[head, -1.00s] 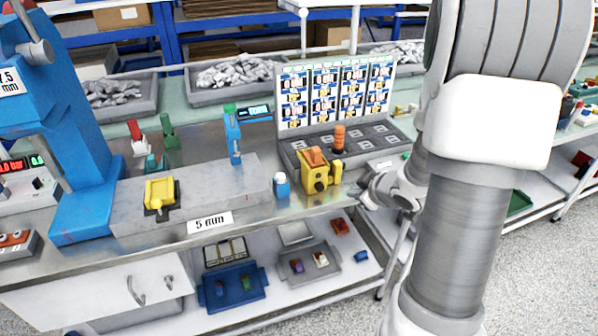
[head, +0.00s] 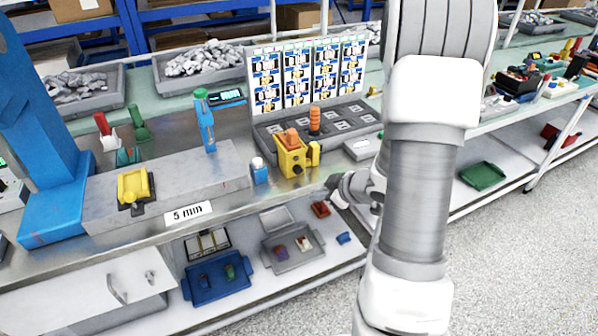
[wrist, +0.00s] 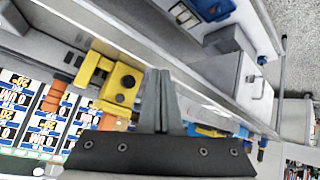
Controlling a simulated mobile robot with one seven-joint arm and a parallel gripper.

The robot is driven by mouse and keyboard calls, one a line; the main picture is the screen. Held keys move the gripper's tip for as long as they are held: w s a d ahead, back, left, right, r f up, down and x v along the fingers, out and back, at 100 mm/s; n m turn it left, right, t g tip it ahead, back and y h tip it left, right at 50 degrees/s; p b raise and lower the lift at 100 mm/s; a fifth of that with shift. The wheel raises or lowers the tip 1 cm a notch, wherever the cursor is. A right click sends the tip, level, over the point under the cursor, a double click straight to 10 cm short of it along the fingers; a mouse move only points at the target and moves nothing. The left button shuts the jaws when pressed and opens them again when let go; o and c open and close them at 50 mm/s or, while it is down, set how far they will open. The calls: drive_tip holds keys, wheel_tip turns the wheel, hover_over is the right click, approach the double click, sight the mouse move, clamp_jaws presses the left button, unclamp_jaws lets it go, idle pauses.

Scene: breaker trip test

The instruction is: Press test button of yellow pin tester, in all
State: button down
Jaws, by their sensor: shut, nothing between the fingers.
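A yellow tester (head: 291,158) with an orange top and a dark round spot on its front stands upright near the front edge of the metal bench. In the wrist view the yellow tester (wrist: 120,82) lies left of my fingers, with dark round spots on its body. My gripper (head: 331,184) is to the right of the tester and a little nearer the bench's front edge, apart from it. In the wrist view my gripper (wrist: 163,74) is shut and empty, its fingers side by side. My arm hides part of the bench to the right.
A small blue-and-white bottle (head: 259,170) stands just left of the tester. Behind it are a dark slotted tray (head: 349,109) and a picture board (head: 306,74). A yellow block (head: 133,186) sits on a grey plate at left. A lower shelf holds a blue tray (head: 205,290).

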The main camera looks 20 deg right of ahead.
sight(297, 174)
drive_tip(key=shift+w+a+p, duration=0.1)
drive_tip(key=shift+w+p, duration=0.55)
drive_tip(key=shift+w, duration=2.85)
drive_tip(key=shift+w+p, duration=0.35)
drive_tip(key=shift+w, duration=0.1)
drive_tip(key=shift+w+p, duration=0.3)
drive_tip(key=shift+w, duration=0.3)
drive_tip(key=shift+s, duration=1.05)
